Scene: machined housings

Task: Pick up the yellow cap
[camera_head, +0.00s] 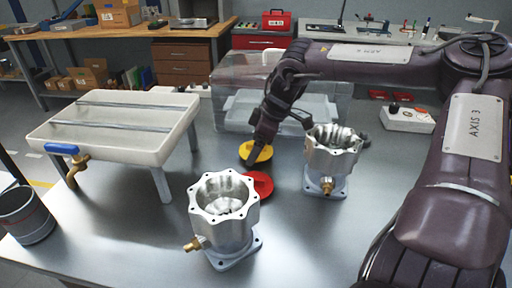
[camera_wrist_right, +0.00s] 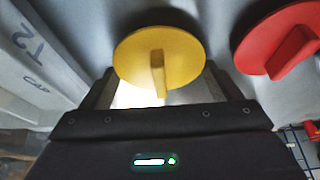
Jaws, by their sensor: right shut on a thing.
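The yellow cap (camera_head: 262,155) is a round disc with an upright grip rib, near the middle of the metal table. My right gripper (camera_head: 253,150) reaches down to it from the right and is shut on it. In the right wrist view, the yellow cap (camera_wrist_right: 185,50) sits at the fingertips, its rib pointing toward my gripper (camera_wrist_right: 160,85). I cannot tell whether the cap touches the table or is slightly above it. My left gripper is not in view.
A red cap (camera_head: 262,184) lies close by; it also shows in the wrist view (camera_wrist_right: 285,42). Two open metal housings (camera_head: 222,240) (camera_head: 326,186) with brass fittings stand nearby. A clear bin (camera_head: 228,115) is behind, a white tray stand (camera_head: 110,145) left.

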